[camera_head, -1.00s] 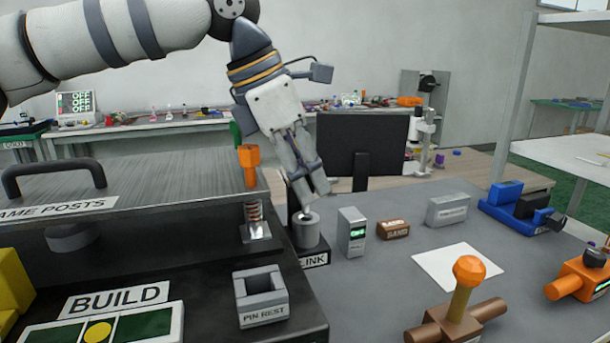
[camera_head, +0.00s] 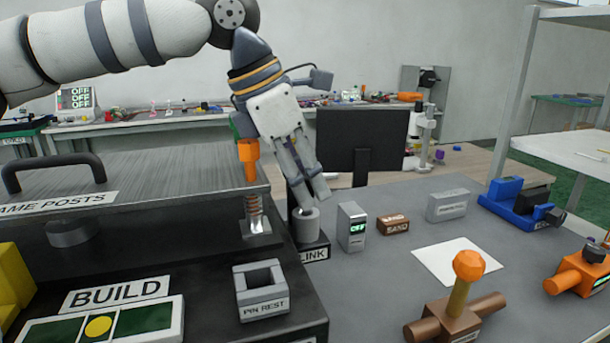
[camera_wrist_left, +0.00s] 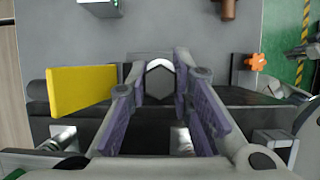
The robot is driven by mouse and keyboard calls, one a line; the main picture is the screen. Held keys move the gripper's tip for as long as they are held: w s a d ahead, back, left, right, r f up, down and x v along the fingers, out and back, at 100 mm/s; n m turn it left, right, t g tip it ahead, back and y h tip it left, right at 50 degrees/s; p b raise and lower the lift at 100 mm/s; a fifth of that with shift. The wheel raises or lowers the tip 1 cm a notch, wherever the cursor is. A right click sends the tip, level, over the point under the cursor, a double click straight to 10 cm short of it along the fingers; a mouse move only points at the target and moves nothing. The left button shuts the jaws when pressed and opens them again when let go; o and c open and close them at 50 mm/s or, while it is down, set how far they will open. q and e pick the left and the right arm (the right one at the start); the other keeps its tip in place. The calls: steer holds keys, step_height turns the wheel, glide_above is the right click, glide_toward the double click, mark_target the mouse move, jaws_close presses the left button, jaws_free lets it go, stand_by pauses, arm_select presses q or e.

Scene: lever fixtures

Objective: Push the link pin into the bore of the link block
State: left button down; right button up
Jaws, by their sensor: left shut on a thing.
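The link block (camera_head: 306,230) is a grey round body on a black base with a LINK label, at the black bench's right edge in the head view. My left gripper (camera_head: 314,199) points down, tilted, with its fingertips just above the block's top. My right gripper is not in view.
An orange-topped post with a spring (camera_head: 252,190) stands close left of the block. The pin rest (camera_head: 261,290) is empty, in front. A small grey box with a green display (camera_head: 351,228) and a brown block (camera_head: 393,225) stand right of it.

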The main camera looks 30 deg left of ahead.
arm_select(q)
steer(key=shift+f, duration=0.65)
steer(key=c, duration=1.3)
jaws_free()
steer(key=shift+c, duration=0.2)
steer(key=v, duration=0.8)
steer(key=shift+d, duration=0.1)
